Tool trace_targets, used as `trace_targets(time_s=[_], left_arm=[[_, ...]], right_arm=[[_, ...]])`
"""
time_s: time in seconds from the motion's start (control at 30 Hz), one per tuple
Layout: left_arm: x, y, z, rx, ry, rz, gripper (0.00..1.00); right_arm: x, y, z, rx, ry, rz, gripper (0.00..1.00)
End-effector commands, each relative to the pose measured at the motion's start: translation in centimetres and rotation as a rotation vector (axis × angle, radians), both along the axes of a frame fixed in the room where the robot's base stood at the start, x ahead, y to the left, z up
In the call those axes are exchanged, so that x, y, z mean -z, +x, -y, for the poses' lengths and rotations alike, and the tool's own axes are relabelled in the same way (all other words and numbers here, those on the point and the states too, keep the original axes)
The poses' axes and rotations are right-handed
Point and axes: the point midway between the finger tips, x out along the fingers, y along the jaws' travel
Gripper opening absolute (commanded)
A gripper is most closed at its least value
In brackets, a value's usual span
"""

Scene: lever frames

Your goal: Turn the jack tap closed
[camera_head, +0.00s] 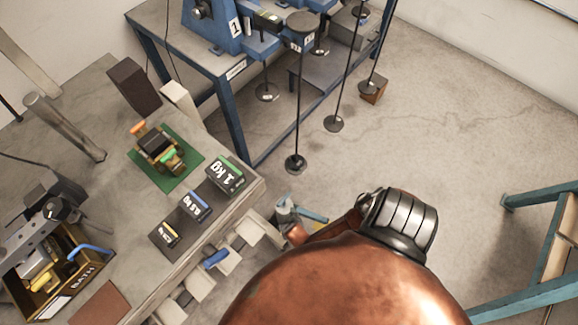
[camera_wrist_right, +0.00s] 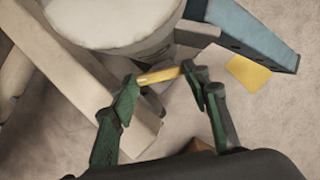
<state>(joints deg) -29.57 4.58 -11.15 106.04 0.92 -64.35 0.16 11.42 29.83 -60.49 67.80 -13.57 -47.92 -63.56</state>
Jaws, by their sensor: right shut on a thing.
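In the right wrist view, my right gripper (camera_wrist_right: 159,75) has its two green-padded fingers on either end of a short brass tap bar (camera_wrist_right: 163,73), shut on it. The bar lies just below a pale grey round body (camera_wrist_right: 120,22), with a blue beam (camera_wrist_right: 240,32) to the right; these look like parts of the jack. In the head view, a small blue and grey device (camera_head: 288,208) on the floor beside the bench looks like the jack, partly hidden by my arm. My right gripper is hidden there. My left gripper is not in view.
A bench (camera_head: 115,235) at left carries weight blocks, a green mat (camera_head: 166,160) and an open box (camera_head: 55,290). A blue frame (camera_head: 230,95) with hanging rods stands behind. A teal frame (camera_head: 525,300) is at lower right.

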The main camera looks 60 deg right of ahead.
Motion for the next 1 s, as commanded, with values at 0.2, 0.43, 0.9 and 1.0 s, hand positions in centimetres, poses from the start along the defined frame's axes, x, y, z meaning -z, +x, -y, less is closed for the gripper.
trace_targets(time_s=[0.2, 0.43, 0.9, 1.0], left_arm=[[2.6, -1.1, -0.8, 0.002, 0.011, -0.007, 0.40], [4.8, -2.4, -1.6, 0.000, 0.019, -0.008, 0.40], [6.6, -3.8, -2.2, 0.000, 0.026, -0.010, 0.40], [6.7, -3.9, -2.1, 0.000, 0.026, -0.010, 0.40]], right_arm=[[-0.2, 0.1, -0.2, 0.112, 0.001, 0.001, 0.19], [-0.2, 0.3, -0.3, 0.271, 0.001, 0.001, 0.19], [0.0, 0.3, -0.4, 0.473, 0.001, -0.001, 0.19], [0.0, 0.3, -0.4, 0.484, 0.001, -0.001, 0.19]])
